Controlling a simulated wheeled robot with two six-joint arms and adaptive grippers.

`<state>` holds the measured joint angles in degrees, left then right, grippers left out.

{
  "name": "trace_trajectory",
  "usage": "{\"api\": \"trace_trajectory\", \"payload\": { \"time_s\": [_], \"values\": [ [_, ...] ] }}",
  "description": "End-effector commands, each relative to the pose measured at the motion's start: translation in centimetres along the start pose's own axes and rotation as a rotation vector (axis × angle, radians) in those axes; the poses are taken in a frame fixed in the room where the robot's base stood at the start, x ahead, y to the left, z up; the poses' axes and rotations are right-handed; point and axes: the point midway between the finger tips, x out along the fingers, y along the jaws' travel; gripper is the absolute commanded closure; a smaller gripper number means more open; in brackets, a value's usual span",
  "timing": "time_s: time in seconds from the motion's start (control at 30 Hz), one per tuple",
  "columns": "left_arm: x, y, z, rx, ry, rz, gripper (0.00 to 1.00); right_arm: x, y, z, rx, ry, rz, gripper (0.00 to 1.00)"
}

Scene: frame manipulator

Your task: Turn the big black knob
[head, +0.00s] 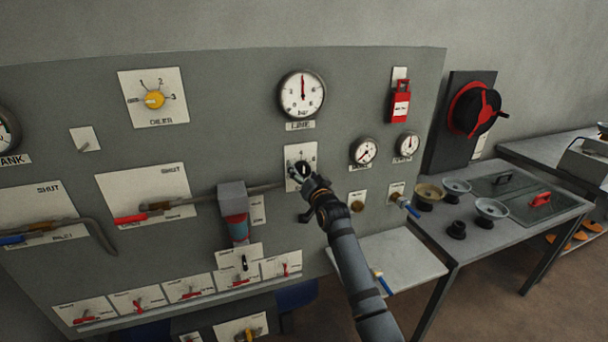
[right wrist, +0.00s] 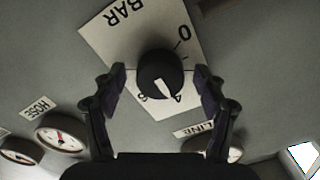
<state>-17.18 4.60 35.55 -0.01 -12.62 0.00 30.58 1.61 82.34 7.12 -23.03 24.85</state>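The big black knob (right wrist: 158,66) has a white pointer mark and sits on a white BAR scale plate (right wrist: 112,34) with numbers around it. The pointer aims down and slightly right in the right wrist view, towards the 4. My right gripper (right wrist: 161,88) is open, with one finger on each side of the knob and a small gap showing on both sides. In the head view my right gripper (head: 303,172) reaches the plate below the LINE gauge and covers part of the knob. My left gripper is out of view.
The LINE gauge (head: 302,94) is above the plate. Two small gauges and a red tag (head: 400,103) are to the right. A red-handled lever (head: 131,218) and a grey-blue block (head: 234,210) are to the left. A table (head: 470,236) with bowls stands at right.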

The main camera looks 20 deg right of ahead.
Motion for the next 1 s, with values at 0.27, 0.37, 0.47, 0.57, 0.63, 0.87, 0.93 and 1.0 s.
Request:
{"api": "trace_trajectory", "payload": {
  "time_s": [0.27, 0.37, 0.47, 0.57, 0.63, 0.87, 0.93, 1.0],
  "values": [
    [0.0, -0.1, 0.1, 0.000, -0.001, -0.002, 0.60, -0.5, 0.1, 0.1, 0.000, -0.001, 0.001, 0.28],
    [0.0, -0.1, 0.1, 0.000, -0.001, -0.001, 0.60, -1.8, 0.1, 0.1, 0.000, -0.001, 0.000, 0.28],
    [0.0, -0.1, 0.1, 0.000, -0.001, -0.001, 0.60, -4.1, 0.1, 0.1, -0.001, -0.001, 0.000, 0.28],
    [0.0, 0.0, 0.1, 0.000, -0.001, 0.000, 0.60, -6.6, 0.0, 0.1, 0.000, 0.000, 0.000, 0.28],
    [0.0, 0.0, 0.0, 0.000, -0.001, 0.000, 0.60, -8.2, 0.1, 0.1, -0.002, -0.001, 0.001, 0.28],
    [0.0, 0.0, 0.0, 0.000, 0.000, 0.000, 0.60, -11.6, 0.1, 0.1, -0.001, -0.001, 0.000, 0.28],
    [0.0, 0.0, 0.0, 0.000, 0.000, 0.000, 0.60, -11.9, 0.0, 0.0, -0.001, 0.000, 0.000, 0.28],
    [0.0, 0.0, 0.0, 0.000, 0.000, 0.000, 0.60, -12.0, 0.0, 0.0, 0.000, 0.000, 0.000, 0.28]
  ]
}}
